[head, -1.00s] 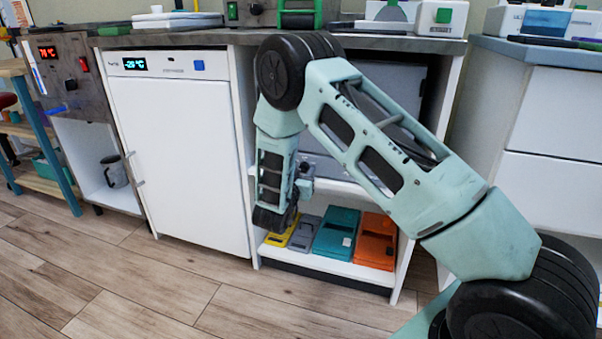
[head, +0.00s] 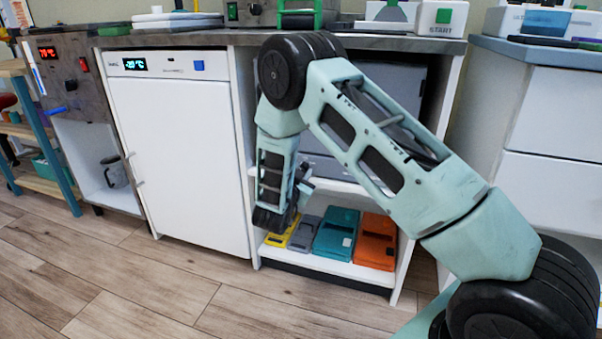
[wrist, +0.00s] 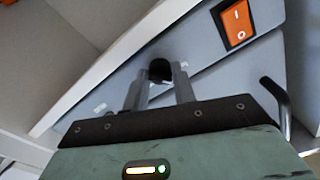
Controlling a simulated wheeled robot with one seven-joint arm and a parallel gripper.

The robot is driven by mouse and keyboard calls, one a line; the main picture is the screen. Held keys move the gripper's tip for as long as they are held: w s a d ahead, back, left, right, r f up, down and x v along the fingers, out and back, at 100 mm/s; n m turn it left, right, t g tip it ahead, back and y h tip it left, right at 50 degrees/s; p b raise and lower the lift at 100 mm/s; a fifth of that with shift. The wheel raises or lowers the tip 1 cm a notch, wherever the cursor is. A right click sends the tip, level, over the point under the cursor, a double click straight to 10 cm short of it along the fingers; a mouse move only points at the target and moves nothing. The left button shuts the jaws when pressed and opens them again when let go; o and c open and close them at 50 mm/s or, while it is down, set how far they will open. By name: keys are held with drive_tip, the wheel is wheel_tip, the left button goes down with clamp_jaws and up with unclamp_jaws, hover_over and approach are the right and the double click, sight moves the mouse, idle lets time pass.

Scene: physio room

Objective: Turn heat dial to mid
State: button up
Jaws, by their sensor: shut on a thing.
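In the wrist view, the heat dial appears as a small black round knob (wrist: 160,67) on a grey panel (wrist: 205,83). My gripper (wrist: 160,76) is shut on this knob, with one grey finger on each side of it. The fingers hide part of the knob, and I cannot read a pointer or scale marks on it.
An orange rocker switch (wrist: 237,22) is at upper right of the knob. A dark curved bar (wrist: 277,105) stands right of my gripper. Teal (head: 336,233) and orange cases (head: 376,241) lie on the low shelf. A white freezer (head: 180,160) is to the left; the floor is clear.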

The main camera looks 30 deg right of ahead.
drive_tip(key=shift+a+f+m+b, duration=0.1)
drive_tip(key=shift+m+b, duration=0.8)
drive_tip(key=shift+m, duration=2.6)
drive_tip(key=o, duration=1)
drive_tip(key=p+v, duration=0.5)
drive_tip(key=v, duration=1.2)
drive_tip(key=shift+s+a, duration=0.2)
drive_tip(key=shift+w, duration=0.1)
